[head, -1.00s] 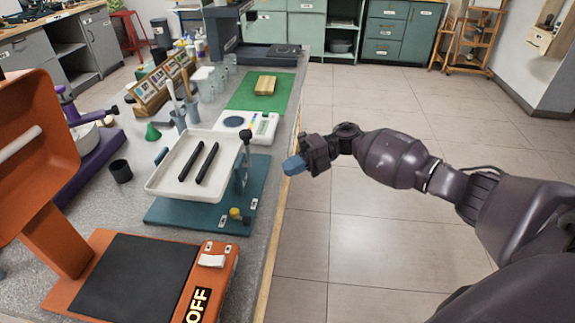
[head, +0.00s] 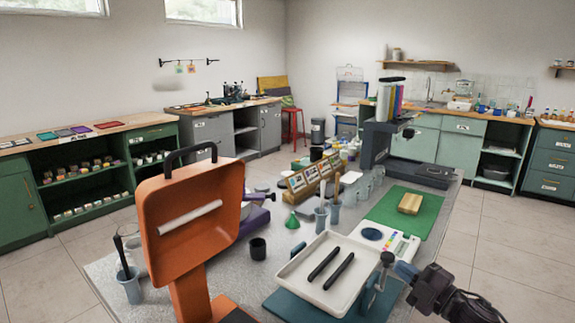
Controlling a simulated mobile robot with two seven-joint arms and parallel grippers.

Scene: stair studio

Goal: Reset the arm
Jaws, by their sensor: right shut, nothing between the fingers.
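My right gripper (head: 405,271) shows at the lower right, beside the right edge of the work table (head: 256,284). My left gripper is not in view.
An orange press (head: 190,225) with a raised lid stands at the front left. A white scale (head: 392,242) and a green mat (head: 391,212) with a wooden block (head: 410,203) lie behind the tray. A dark machine (head: 377,143) stands at the table's far end. Floor is open on the right.

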